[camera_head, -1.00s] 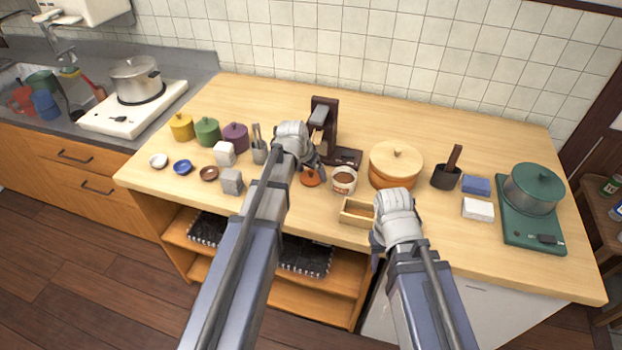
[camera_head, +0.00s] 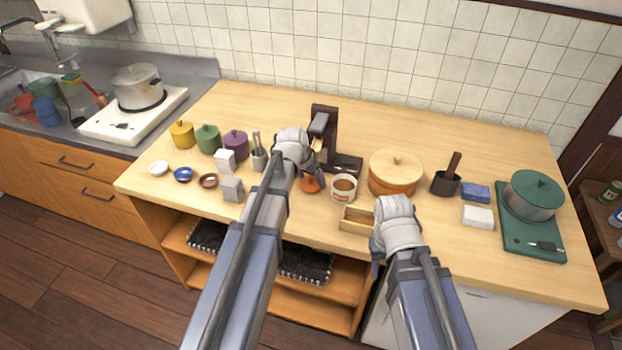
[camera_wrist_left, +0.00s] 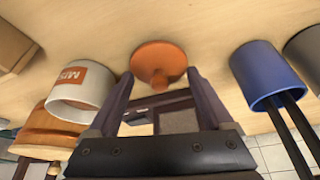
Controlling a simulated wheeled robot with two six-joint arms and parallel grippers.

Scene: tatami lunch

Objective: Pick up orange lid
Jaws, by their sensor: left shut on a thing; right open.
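The orange lid (camera_head: 310,185) is a small round disc with a knob, just left of a labelled cup. It also shows in the left wrist view (camera_wrist_left: 158,58), with its knob between the two dark fingertips. My left gripper (camera_head: 317,174) is shut on the lid; its fingers are partly hidden by the wrist in the head view. It also shows in the left wrist view (camera_wrist_left: 160,82). I cannot tell whether the lid touches the table. My right gripper (camera_head: 376,248) is open at the counter's front edge, by a wooden box.
The labelled cup (camera_head: 344,188) stands close right of the lid. A dark machine (camera_head: 346,163) is behind it, and a utensil holder (camera_head: 259,159) is to the left. A wooden box (camera_head: 352,226) and a lidded wooden pot (camera_head: 392,186) are to the right. The counter's back strip is clear.

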